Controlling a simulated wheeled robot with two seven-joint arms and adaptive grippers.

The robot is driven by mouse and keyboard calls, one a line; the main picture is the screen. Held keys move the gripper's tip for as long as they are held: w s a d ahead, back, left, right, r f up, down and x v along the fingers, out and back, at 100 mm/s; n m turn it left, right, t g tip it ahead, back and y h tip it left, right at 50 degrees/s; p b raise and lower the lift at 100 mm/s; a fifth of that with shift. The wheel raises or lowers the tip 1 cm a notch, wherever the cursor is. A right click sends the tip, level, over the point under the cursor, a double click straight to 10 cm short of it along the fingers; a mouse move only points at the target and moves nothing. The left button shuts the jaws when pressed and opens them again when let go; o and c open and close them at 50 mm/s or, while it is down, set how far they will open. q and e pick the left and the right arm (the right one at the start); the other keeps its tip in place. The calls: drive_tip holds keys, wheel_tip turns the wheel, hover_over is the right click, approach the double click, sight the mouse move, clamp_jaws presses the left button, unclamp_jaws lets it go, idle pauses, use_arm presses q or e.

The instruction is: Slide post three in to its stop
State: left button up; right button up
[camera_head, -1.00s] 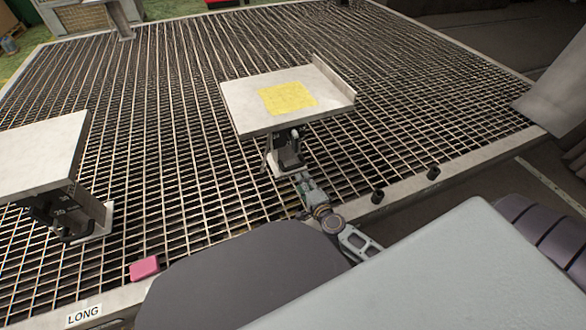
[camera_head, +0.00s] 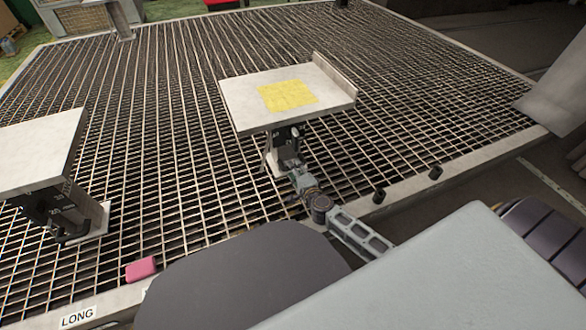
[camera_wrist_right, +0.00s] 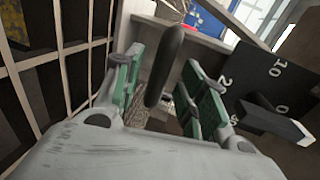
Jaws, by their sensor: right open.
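A post (camera_head: 268,160) stands on the grating under a square pale plate (camera_head: 240,98) with a yellow patch. I see no number that marks it as post three. My right gripper (camera_head: 287,160) is at the front of this post, below the plate's near edge. In the right wrist view its green-padded fingers (camera_wrist_right: 163,82) are open on either side of a dark rounded handle (camera_wrist_right: 172,58); I cannot tell whether they touch it. My left gripper is out of view.
A second post (camera_head: 58,212) with a pale plate (camera_head: 38,150) stands at the left. A pink block (camera_head: 141,268) lies near the front rim, by a LONG label (camera_head: 78,317). Two black knobs (camera_head: 436,172) sit on the right rim. The grating behind is largely clear.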

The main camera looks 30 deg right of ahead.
drive_tip(key=shift+b+x, duration=0.4)
drive_tip(key=shift+x, duration=0.85)
clamp_jaws()
